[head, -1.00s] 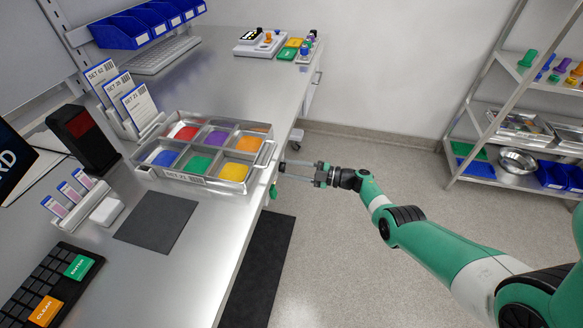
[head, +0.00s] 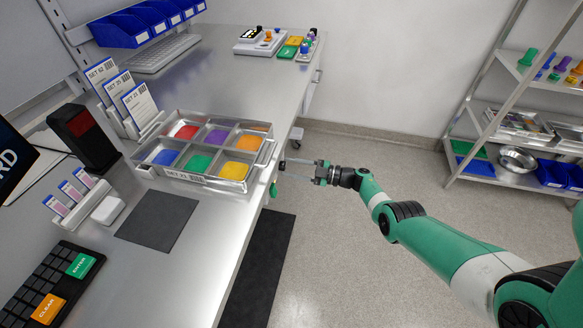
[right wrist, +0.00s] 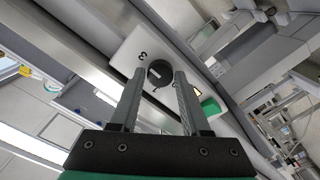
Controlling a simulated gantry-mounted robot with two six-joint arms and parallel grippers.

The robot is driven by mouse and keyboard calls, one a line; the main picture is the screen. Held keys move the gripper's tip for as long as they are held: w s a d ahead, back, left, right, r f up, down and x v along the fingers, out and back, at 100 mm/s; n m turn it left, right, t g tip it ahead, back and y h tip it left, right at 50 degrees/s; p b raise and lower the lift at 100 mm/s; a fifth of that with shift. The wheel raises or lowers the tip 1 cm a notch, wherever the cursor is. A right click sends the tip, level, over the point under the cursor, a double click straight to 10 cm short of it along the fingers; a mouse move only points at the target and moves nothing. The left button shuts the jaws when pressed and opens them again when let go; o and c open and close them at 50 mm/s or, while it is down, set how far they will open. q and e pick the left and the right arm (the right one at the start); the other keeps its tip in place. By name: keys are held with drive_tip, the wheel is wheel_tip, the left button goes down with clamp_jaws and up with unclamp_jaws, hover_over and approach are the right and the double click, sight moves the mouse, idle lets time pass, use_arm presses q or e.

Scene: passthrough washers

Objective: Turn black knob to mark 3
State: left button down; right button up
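The black knob (right wrist: 160,73) shows in the right wrist view on a pale panel (right wrist: 134,50) at the table's front side. A printed 3 (right wrist: 143,56) stands beside it, and another small mark, too small to read surely, lies below it. My right gripper (right wrist: 160,72) is open, with one fingertip on each side of the knob in the picture. I cannot tell whether the fingers touch it. In the head view my right gripper (head: 285,169) reaches the table's right edge, where the knob is not made out. My left gripper is not in view.
A green knob-like part (head: 273,189) juts from the table edge just below my gripper. A metal tray (head: 188,178) with coloured compartments stands close by on the table. The floor to the right is clear up to the shelf rack (head: 505,85).

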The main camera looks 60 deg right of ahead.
drive_tip(key=o, duration=0.3)
drive_tip(key=shift+s+d, duration=0.1)
drive_tip(key=shift+s, duration=0.3)
drive_tip(key=s+p, duration=0.1)
drive_tip(key=s, duration=0.2)
drive_tip(key=s+d+p, duration=0.1)
drive_tip(key=s, duration=0.3)
drive_tip(key=s+d, duration=0.1)
drive_tip(key=s, duration=0.2)
drive_tip(key=shift+s+p, duration=0.35)
drive_tip(key=shift+p, duration=0.05)
